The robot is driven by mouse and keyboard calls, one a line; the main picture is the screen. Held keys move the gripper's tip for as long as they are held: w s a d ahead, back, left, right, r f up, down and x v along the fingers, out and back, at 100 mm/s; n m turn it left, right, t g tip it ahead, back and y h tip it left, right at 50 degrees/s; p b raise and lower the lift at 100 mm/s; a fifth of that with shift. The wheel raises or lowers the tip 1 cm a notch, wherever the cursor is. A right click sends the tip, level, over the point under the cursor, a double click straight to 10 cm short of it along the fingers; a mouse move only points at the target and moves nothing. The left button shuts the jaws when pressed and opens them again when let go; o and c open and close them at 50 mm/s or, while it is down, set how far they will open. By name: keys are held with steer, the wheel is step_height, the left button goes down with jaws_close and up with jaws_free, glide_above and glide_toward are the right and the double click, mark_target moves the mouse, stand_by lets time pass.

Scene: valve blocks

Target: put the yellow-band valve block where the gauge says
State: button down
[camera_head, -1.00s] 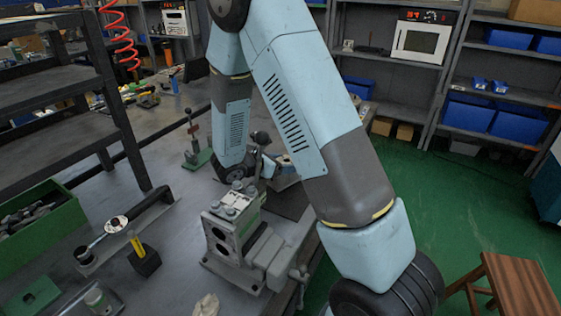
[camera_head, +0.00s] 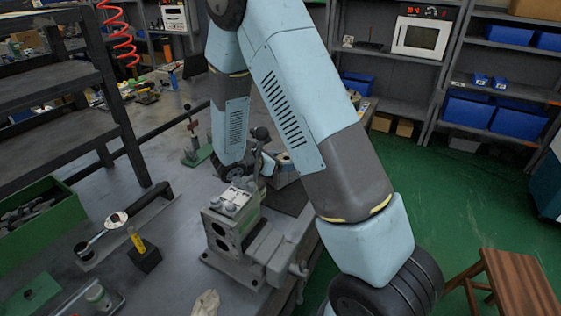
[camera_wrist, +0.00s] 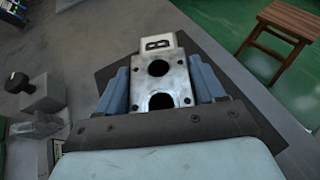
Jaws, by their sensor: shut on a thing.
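My gripper (camera_wrist: 164,90) is shut on a pale metal valve block (camera_wrist: 147,84) with two round dark holes and small bolt holes in its face. Blue fingers press its two sides. No yellow band can be made out on it. A light plate marked B (camera_wrist: 158,43) shows just beyond the block, over a dark mat (camera_wrist: 105,72). In the head view, my arm largely hides the gripper and held block.
A grey vise-like fixture (camera_head: 235,232) with two dark holes stands mid-bench. A black block with a yellow upright (camera_head: 143,254) and a green bin (camera_head: 40,225) are at the left. A wooden stool (camera_head: 505,285) stands right of the bench.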

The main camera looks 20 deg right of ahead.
steer(key=shift+f, duration=0.1)
steer(key=shift+c, duration=0.5)
jaws_free()
steer(key=shift+o, duration=0.3)
steer(key=shift+f, duration=0.1)
steer(key=shift+a, duration=0.1)
